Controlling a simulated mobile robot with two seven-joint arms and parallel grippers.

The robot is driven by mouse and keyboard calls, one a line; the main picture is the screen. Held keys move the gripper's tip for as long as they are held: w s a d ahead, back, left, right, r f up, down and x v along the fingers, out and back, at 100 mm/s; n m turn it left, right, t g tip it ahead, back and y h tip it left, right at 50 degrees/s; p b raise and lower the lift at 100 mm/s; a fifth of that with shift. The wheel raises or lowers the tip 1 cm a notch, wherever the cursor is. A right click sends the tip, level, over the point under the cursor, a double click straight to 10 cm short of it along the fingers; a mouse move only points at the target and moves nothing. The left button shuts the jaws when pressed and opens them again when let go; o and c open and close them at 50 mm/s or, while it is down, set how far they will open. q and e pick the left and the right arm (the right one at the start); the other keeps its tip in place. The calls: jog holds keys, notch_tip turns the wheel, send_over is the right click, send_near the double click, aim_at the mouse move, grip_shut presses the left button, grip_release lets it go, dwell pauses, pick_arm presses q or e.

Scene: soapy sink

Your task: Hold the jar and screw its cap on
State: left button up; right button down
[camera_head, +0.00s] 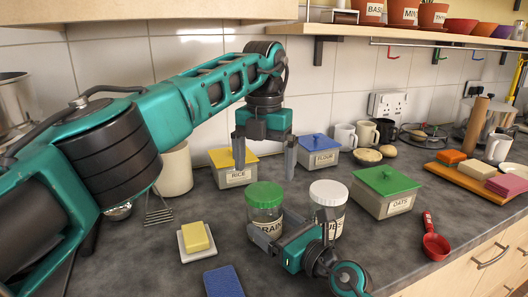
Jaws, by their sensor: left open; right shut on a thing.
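A clear jar labelled GRAINS (264,216) stands on the dark counter. A green cap (264,194) sits on top of it; I cannot tell how tightly it is seated. My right gripper (271,231) comes from the lower right and is shut on this jar, with one finger across its front low down. My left gripper (264,166) is open and empty, pointing down above the green cap, its two fingers apart and clear of the cap.
A white-capped jar (328,193) stands close right of the held jar, partly behind my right gripper. Rice (233,177), flour (320,159) and oats (395,206) boxes stand around. Butter on a dish (183,255), a blue sponge (223,281) and a red scoop (435,246) lie nearer.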

aim_at(264, 191)
pick_arm(q)
jog(key=shift+f, duration=2.7)
jog(key=shift+c, duration=0.2)
jog(key=c, duration=1)
jog(key=o, duration=1)
jog(key=shift+o, duration=0.2)
jog(key=shift+r, duration=3.8)
